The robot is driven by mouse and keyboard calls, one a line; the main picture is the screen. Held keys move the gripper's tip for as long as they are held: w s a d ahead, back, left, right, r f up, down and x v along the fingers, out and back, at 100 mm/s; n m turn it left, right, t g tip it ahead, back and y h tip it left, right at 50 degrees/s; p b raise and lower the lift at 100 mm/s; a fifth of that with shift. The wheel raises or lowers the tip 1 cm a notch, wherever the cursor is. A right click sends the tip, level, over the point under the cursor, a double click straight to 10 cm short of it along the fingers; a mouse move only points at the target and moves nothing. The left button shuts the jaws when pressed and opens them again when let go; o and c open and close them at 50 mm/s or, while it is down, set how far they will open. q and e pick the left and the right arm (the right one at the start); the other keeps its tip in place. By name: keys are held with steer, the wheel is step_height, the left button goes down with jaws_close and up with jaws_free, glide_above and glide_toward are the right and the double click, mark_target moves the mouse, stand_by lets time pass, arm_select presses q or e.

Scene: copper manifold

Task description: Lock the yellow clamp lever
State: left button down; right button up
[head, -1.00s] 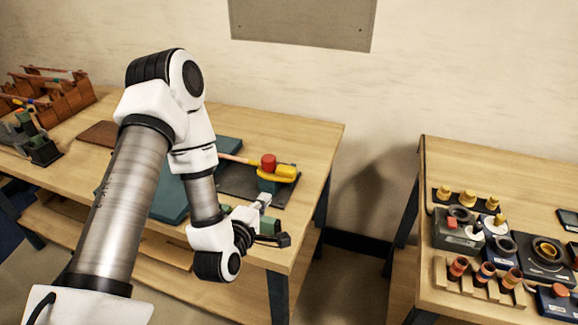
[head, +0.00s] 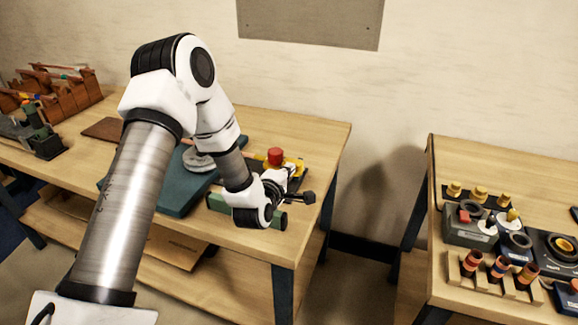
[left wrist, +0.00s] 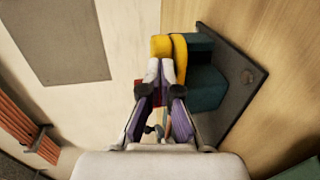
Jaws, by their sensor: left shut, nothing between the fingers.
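The yellow clamp lever (left wrist: 180,47) lies just beyond my left gripper's fingertips (left wrist: 160,72) in the left wrist view. The fingers are shut and empty; they appear close to or against the lever, but contact is unclear. The teal clamp body (left wrist: 208,90) is right of the fingers, on a dark plate (left wrist: 238,75). In the head view, my left gripper (head: 290,175) is at the clamp, largely hiding it. A red knob (head: 275,156) and a bit of yellow (head: 299,165) show behind it. My right gripper is out of view.
A teal board (head: 180,195) with a pale round piece (head: 198,161) lies beside my arm. A green bar (head: 278,219) is below the gripper near the table edge. The right table (head: 450,310) holds several fittings; a gap separates the tables.

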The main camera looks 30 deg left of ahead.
arm_select(q)
steer(key=shift+w, duration=0.3)
steer(key=shift+f, duration=0.1)
steer(key=shift+w+d+n+y+b, duration=0.1)
steer(key=shift+w+n+y+b, duration=0.05)
steer(key=shift+n+y+b, duration=0.2)
